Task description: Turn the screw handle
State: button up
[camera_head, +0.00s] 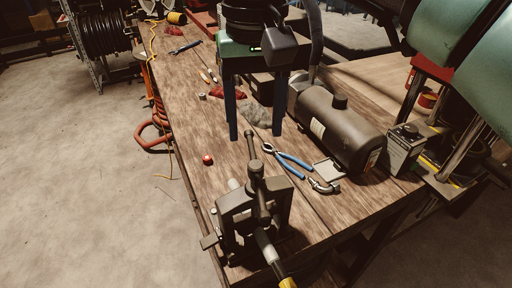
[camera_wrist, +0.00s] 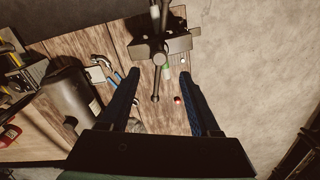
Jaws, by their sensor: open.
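The hose crimper (camera_head: 238,207) is a dark metal clamp at the near end of the wooden bench. In the wrist view the crimper (camera_wrist: 178,44) is at the top, with the handle (camera_wrist: 156,84) pointing down between my fingers. My gripper (camera_head: 255,137) is open and empty, its two dark blue fingers pointing down above the bench beyond the crimper. In the wrist view my fingers (camera_wrist: 160,74) lie on either side of the handle, apart from it.
A small red round thing (camera_head: 207,160) lies left of the handle. Blue-handled pliers (camera_head: 290,160) and a metal fitting (camera_head: 325,186) lie to the right, before a black tank (camera_head: 340,128). A grey box (camera_head: 404,148) stands farther right. The floor left of the bench is mostly clear.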

jog(key=shift+r, duration=2.35)
